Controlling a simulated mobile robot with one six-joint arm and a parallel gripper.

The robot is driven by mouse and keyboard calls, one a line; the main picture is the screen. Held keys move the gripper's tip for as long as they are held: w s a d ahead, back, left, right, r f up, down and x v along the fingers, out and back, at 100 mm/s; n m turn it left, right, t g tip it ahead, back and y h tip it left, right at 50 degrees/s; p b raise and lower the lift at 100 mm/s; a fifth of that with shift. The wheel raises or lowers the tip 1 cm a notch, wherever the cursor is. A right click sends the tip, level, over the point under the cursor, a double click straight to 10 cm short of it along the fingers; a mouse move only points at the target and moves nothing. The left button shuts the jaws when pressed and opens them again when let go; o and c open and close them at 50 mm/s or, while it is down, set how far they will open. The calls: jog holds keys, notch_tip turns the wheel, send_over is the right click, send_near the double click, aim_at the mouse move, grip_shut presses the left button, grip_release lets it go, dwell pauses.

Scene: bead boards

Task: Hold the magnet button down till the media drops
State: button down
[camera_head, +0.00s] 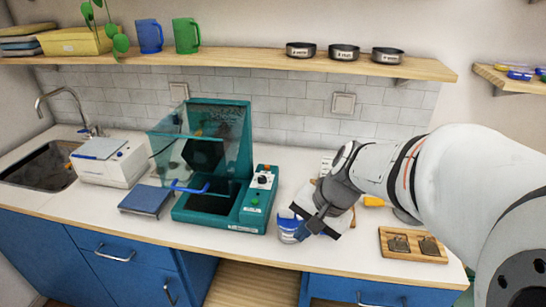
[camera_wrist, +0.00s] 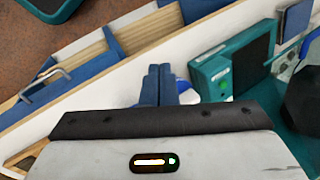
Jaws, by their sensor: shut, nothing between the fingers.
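A teal machine (camera_head: 205,213) with a raised clear lid (camera_head: 200,135) stands on the counter. Its control panel (camera_head: 258,200) on the right side has a dark knob (camera_head: 263,180) and a small green button (camera_head: 255,201). Part of the machine with a green spot (camera_wrist: 222,84) shows in the wrist view. I cannot tell which control is the magnet button, and no media can be made out. My gripper (camera_head: 316,224) is to the right of the panel, apart from it, near the counter's front edge. Its fingers (camera_wrist: 158,68) are together and empty.
A blue-and-white container (camera_head: 290,230) stands close beside my gripper. A wooden tray (camera_head: 413,258) with dark pieces is to the right. A blue-topped scale-like block (camera_head: 146,199) and a white box (camera_head: 110,163) are left of the machine, near the sink (camera_head: 42,165).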

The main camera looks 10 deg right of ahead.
jog(key=w+d+r+m+t+y+p, duration=0.1)
jog(key=w+d+m+p, duration=0.1)
jog(key=w+m, duration=0.2)
jog(key=w+d+r+m+t+y+p, duration=0.1)
jog(key=w+r+m+t+y, duration=0.1)
jog(key=w+m, duration=0.3)
jog(key=w, duration=0.3)
jog(key=shift+w+d+r+m+p, duration=0.25)
jog(key=shift+w+d+m+p, duration=0.05)
jog(key=shift+w+d+p, duration=0.1)
jog(key=shift+f, duration=0.2)
notch_tip(320, 180, down, 8)
jog(key=b, duration=0.6)
jog(key=shift+a+f+b, duration=0.1)
jog(key=shift+f+b, duration=0.15)
jog(key=shift+b, duration=0.3)
dwell(0.4)
jog(key=shift+f+b, duration=0.4)
jog(key=shift+b, duration=0.1)
